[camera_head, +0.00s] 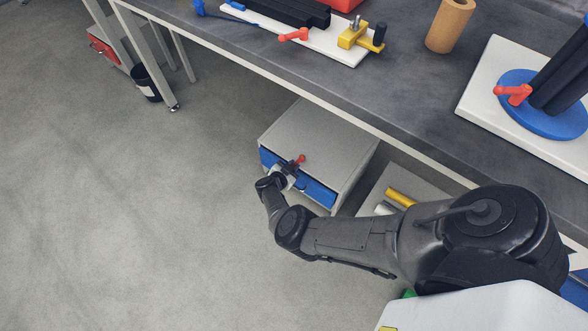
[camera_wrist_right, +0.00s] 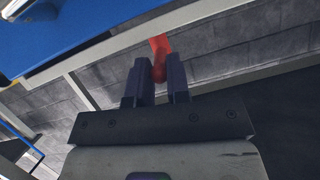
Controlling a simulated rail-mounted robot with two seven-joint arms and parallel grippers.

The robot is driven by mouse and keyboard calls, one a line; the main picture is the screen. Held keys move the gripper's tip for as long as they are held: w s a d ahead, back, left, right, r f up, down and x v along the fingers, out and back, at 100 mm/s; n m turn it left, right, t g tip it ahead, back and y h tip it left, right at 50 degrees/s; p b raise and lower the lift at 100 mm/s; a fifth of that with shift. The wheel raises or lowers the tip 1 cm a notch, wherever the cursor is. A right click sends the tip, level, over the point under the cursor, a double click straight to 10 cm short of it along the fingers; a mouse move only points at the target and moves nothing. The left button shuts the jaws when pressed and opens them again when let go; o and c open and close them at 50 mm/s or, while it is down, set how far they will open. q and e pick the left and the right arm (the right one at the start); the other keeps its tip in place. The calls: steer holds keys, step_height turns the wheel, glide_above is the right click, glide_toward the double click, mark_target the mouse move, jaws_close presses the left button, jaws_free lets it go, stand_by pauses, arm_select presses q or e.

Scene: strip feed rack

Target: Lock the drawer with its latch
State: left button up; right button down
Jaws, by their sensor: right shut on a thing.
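The drawer's blue front (camera_head: 318,193) is in the grey cabinet (camera_head: 318,140) under the workbench, in the head view. It looks about flush with the cabinet, though my arm hides part of it. The small red latch (camera_head: 301,158) sits at the top edge of the drawer front. My right gripper (camera_head: 292,168) is at this edge. In the right wrist view the red latch (camera_wrist_right: 160,52) lies between my right fingers (camera_wrist_right: 158,78), which are shut on it. The blue drawer front (camera_wrist_right: 95,22) fills the top left there. My left gripper is not in view.
The workbench edge (camera_head: 350,118) overhangs behind the cabinet. On the bench are a yellow clamp (camera_head: 352,36), a tan cylinder (camera_head: 450,25) and a blue round base (camera_head: 540,112) with a red lever. A black bin (camera_head: 148,84) stands far left. The floor left of the cabinet is clear.

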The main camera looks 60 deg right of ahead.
stand_by(0.5)
steer(key=c, duration=1.1)
jaws_free()
steer(key=shift+d, duration=0.1)
steer(key=p+v, duration=0.4)
steer(key=v, duration=0.8)
steer(key=shift+p, duration=0.4)
steer(key=shift+w, duration=0.1)
